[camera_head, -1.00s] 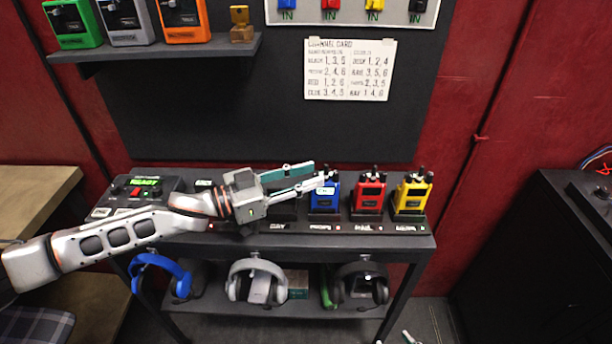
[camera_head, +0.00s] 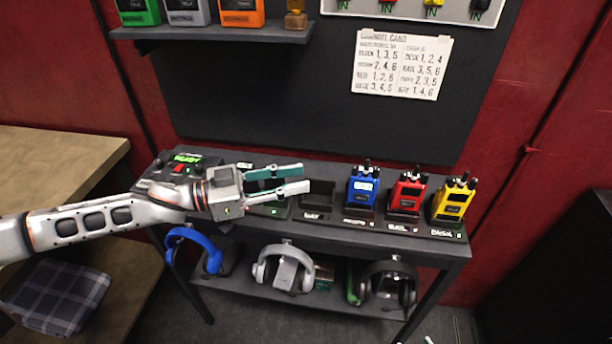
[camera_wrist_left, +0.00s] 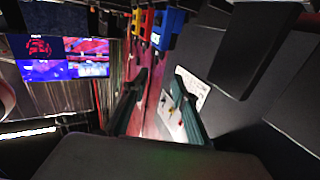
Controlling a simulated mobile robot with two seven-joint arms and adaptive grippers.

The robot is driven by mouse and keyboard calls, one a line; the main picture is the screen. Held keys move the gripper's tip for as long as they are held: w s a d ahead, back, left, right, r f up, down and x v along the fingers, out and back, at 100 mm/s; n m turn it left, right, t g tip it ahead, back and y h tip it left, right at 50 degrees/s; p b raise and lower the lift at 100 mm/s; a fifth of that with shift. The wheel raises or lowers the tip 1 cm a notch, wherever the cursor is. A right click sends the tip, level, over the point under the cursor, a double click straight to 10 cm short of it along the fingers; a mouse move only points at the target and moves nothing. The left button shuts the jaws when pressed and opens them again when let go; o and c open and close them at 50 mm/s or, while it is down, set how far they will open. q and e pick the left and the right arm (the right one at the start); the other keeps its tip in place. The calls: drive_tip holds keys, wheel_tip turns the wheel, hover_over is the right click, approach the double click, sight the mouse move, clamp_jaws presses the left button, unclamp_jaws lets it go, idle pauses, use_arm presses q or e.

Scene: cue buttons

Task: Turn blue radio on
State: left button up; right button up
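The blue radio (camera_head: 362,187) stands upright in its dock on the dark shelf (camera_head: 300,232) in the head view. A pale, bright panel shows on its front, with small print I cannot read. In the left wrist view the blue radio (camera_wrist_left: 169,28) is near the top, beyond the fingers. My left gripper (camera_head: 305,179) is to the left of the blue radio, apart from it, with its fingers pointing right. In the left wrist view its fingers (camera_wrist_left: 158,100) are spread with nothing held between them. My right gripper is in neither view.
A red radio (camera_head: 407,194) and a yellow radio (camera_head: 454,199) stand right of the blue one. An empty dock (camera_head: 318,200) lies between gripper and blue radio. A control box (camera_head: 180,171) with a green display is at left. Headphones (camera_head: 283,268) hang below.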

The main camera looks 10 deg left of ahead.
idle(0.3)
use_arm(q)
drive_tip(key=n+t+y, duration=0.4)
drive_tip(key=t, duration=0.2)
approach(354, 169)
drive_tip(key=p+x, duration=0.1)
drive_tip(key=x, duration=0.7)
drive_tip(key=shift+w+d, duration=0.1)
drive_tip(key=shift+w, duration=0.1)
clamp_jaws()
